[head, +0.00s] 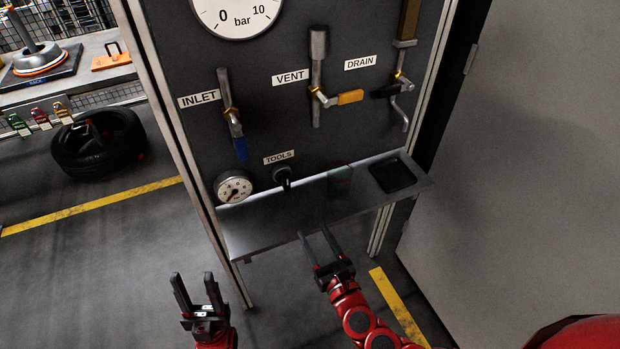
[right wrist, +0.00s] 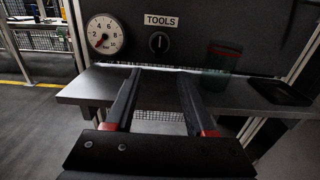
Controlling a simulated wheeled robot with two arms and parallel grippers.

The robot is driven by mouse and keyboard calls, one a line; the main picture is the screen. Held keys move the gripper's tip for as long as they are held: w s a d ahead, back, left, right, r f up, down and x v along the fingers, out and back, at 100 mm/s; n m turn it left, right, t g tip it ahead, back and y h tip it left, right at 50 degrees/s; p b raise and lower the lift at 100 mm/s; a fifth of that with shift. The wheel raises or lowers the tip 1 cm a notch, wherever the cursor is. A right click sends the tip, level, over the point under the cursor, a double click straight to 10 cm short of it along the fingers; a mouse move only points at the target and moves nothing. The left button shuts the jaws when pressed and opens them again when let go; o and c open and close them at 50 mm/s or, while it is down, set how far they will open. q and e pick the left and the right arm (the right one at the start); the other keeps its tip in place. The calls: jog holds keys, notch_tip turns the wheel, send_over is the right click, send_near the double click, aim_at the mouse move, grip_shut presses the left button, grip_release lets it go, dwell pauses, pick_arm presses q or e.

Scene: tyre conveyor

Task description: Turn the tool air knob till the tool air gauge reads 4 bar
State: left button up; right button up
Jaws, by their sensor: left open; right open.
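The tool air knob (head: 283,175) is a black knob on the dark panel, under the TOOLS label (head: 279,157). It also shows in the right wrist view (right wrist: 159,42), with a light pointer mark near upright. The tool air gauge (head: 234,187) is a small round white dial left of the knob. In the right wrist view the gauge (right wrist: 105,34) has its needle toward the lower left, near the low numbers. My right gripper (head: 316,240) is open and empty, in front of and below the knob. My left gripper (head: 194,283) is open and empty, left of the panel's shelf.
A metal shelf (head: 256,234) juts out below the knob, with a black tray (head: 393,175) at its right. Above are the INLET lever (head: 238,140), VENT lever (head: 350,97) and DRAIN valve (head: 393,90). A tyre (head: 98,145) lies on the floor at left.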

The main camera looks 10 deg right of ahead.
aim_at(287, 184)
jog(key=x, duration=1.6)
jog(key=shift+w, duration=0.1)
jog(key=shift+w+a, duration=0.25)
jog(key=shift+w, duration=0.2)
grip_shut()
